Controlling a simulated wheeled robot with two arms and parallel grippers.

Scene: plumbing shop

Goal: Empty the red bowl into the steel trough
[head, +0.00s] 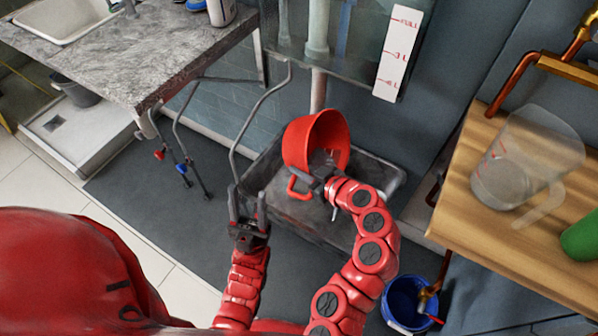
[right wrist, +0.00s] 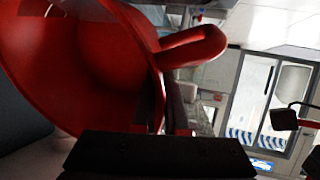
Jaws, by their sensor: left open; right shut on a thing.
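The red bowl (head: 298,142) is held tilted on its side above the steel trough (head: 386,172), its mouth turned toward the right in the head view. A red loop handle (head: 296,190) sticks out below it. My right gripper (head: 318,173) is shut on the bowl near its lower edge. In the right wrist view the bowl (right wrist: 95,50) fills the upper left, with its handle to the right. I cannot tell whether anything is left inside it. My left gripper (head: 248,195) is open and empty, at the trough's left side. The bowl and my right arm hide part of the trough.
A wooden bench (head: 470,220) at the right holds a clear jug (head: 515,165) and a green object (head: 581,238). A blue bucket (head: 405,303) stands below it. A glass tank (head: 345,40) is behind the trough. A stone counter (head: 130,60) is at the upper left.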

